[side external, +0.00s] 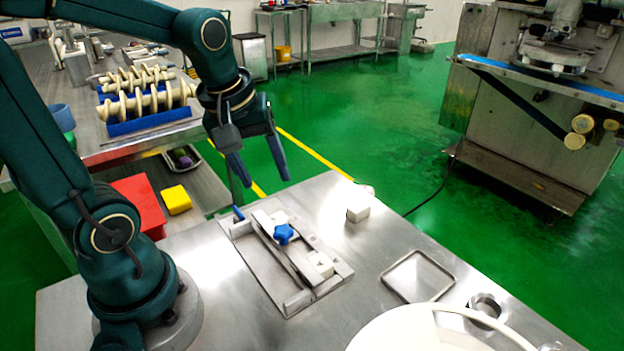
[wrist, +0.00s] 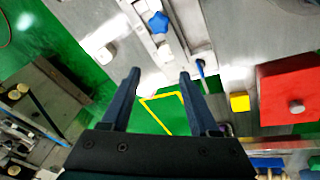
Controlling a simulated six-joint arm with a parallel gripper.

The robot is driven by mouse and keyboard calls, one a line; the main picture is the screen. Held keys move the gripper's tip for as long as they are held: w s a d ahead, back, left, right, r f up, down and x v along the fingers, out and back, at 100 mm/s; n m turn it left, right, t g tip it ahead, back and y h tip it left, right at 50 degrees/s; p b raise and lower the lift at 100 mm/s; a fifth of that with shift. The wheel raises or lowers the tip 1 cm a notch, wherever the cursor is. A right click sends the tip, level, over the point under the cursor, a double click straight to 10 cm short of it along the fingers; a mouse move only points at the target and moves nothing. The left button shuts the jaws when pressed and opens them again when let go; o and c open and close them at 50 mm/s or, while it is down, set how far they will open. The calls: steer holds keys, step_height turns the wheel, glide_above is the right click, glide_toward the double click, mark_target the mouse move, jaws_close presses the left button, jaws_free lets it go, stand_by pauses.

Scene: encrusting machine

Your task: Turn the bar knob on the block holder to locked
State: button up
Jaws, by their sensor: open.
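The block holder (side external: 247,254) is a flat metal fixture on the steel table, with a long rail and white blocks (side external: 320,264) in it. A blue star knob (side external: 283,234) sits on its rail and also shows in the wrist view (wrist: 158,22). The small blue bar knob (side external: 238,212) is at the holder's far-left end; in the wrist view (wrist: 201,68) it appears as a thin blue bar right of the fingertips. I cannot tell its lock setting. My gripper (side external: 266,182) is open and empty, above and beyond the holder's far end, apart from the knob.
A loose white block (side external: 357,207) and a shallow metal tray (side external: 418,276) lie right of the holder. A round white lid (side external: 435,332) fills the front. A red box (side external: 140,204) and yellow block (side external: 176,200) stand left. Bare table surrounds the holder.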

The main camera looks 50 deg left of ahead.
mark_target(238, 210)
steer(key=a+f+n, duration=0.1)
steer(key=a+f+n+g, duration=0.1)
steer(key=a, duration=0.1)
steer(key=a+f+n, duration=0.1)
steer(key=a+n, duration=0.1)
steer(key=shift+w+f+g, duration=0.2)
steer(key=shift+f+g, duration=0.05)
steer(key=shift+g, duration=0.15)
steer(key=a+f+n, duration=0.1)
steer(key=s+a+f+g, duration=0.1)
steer(key=f, duration=0.1)
steer(key=s+a+f+n+h, duration=0.1)
steer(key=a, duration=0.1)
steer(key=shift+s+f+n+g, duration=0.1)
steer(key=shift+f+n+g, duration=0.1)
steer(key=shift+n+g, duration=0.1)
steer(key=shift+a+f, duration=0.1)
steer(key=shift+f, duration=2.35)
steer(key=shift+c, duration=0.3)
jaws_close()
